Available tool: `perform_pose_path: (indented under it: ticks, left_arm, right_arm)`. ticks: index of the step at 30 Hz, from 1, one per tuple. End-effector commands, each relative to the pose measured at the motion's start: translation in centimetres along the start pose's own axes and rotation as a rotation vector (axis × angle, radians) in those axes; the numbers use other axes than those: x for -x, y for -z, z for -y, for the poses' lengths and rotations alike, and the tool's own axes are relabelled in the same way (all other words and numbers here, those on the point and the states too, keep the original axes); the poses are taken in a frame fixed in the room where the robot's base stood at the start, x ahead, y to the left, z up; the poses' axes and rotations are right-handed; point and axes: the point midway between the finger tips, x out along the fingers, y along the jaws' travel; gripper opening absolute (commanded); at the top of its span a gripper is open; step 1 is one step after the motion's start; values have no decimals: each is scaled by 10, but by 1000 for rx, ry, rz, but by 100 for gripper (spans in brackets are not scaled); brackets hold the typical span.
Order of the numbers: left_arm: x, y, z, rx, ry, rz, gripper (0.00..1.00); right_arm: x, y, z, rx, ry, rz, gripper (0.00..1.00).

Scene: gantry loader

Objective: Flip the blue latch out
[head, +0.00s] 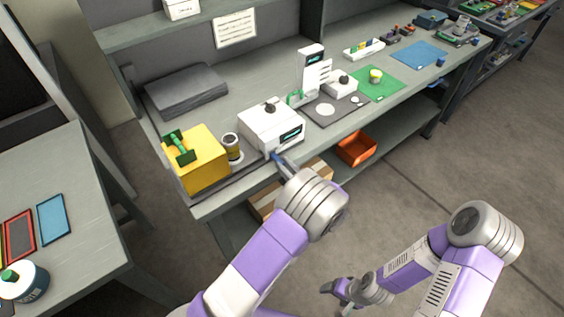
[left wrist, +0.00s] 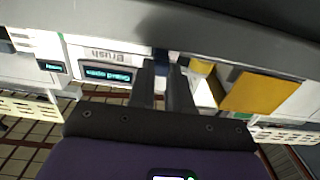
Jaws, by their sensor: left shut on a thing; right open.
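A white box-shaped machine (head: 270,126) with a dark knob on top and a lit display stands at the bench's front edge. The same machine shows in the left wrist view (left wrist: 105,60), with its display and a label. A small dark-blue piece, the blue latch (left wrist: 161,58), is at the machine's side between my left fingertips. My left gripper (left wrist: 165,72) is shut on it; in the head view my left gripper (head: 279,159) reaches the machine's lower front, mostly hidden by my wrist. My right gripper (head: 338,289) is open and empty, low over the floor.
A yellow block (head: 203,165) with a green handle and a grey cylinder (head: 231,148) stand left of the machine. A dark mat (head: 334,112) and a green mat (head: 377,84) lie to its right. An orange bin (head: 357,149) sits on the lower shelf.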

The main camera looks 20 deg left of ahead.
Motion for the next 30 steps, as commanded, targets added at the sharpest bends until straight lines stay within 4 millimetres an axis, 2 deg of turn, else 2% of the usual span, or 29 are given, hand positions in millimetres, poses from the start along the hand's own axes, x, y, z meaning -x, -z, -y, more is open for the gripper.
perform_pose_path:
  ticks: [5, 6, 11, 21, 23, 30]
  left_arm:
    - [3, -2, -1, -2, -4, 5, 0]
    - [4, -2, -1, -3, -4, 5, 20]
    - [3, -2, 0, -2, -3, 4, 44]
    - [6, -1, -1, -2, -3, 3, 45]
    - [12, -1, -1, -2, -3, 3, 45]
    - [52, -1, -1, -4, -6, 4, 45]
  right_arm:
    - [0, 0, 0, 0, 0, 0, 73]
    - [0, 0, 0, 0, 0, 0, 73]
    - [0, 0, 0, 0, 0, 0, 73]
    - [0, 0, 0, 0, 0, 0, 73]
    - [1, 0, 1, 0, 0, 0, 73]
    - [7, 0, 3, 0, 0, 0, 73]
